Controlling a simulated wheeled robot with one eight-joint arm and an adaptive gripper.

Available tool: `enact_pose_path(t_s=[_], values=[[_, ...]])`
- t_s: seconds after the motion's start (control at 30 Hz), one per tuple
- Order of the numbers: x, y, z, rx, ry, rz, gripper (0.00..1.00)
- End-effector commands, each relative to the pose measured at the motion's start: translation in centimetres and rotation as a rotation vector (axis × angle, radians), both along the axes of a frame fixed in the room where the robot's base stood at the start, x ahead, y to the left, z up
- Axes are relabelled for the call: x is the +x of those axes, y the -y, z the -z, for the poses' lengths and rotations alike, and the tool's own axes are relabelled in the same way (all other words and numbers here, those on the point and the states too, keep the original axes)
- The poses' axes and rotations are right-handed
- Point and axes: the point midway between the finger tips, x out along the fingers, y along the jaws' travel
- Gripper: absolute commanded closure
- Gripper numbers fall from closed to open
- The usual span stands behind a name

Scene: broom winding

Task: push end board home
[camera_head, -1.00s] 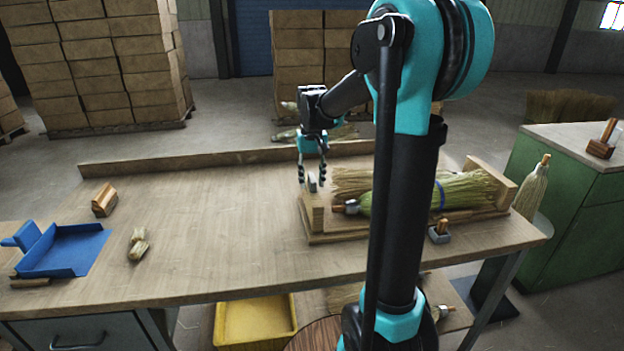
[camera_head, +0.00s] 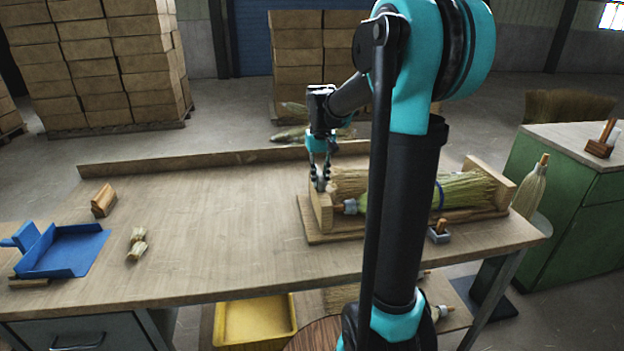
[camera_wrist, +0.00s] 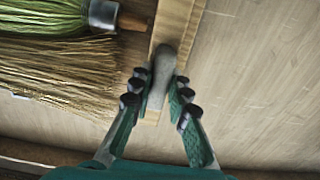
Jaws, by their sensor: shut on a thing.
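The end board (camera_head: 321,211) is a pale wooden upright at the left end of a wooden tray-like base (camera_head: 345,237). It also shows in the wrist view (camera_wrist: 177,25) as a strip running away from my gripper. My gripper (camera_head: 320,184) points down at the board's far part. In the wrist view my gripper (camera_wrist: 160,98) is shut on a grey rounded grip (camera_wrist: 161,75) over the board. The green-bound broom (camera_head: 460,193) lies to the board's right, its handle end (camera_head: 349,207) close to the board. My arm hides the base's middle.
A second end board (camera_head: 490,180) stands at the base's right end. A small grey holder (camera_head: 438,235) sits in front. The table's middle left is clear.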

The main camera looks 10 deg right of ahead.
Motion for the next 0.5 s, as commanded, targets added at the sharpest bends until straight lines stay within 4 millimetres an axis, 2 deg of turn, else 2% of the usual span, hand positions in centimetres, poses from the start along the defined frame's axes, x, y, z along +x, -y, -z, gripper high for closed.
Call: enact_pose_path(t_s=[0.03, 0.2, 0.33, 0.5], values=[[0.0, 1.4, 0.0, -0.001, 0.001, 0.007, 1.00], [0.1, 4.7, 0.0, -0.001, 0.001, 0.006, 1.00], [0.1, 6.0, 0.0, -0.001, 0.001, 0.003, 1.00], [0.0, 6.3, 0.0, -0.003, 0.001, 0.001, 1.00]])
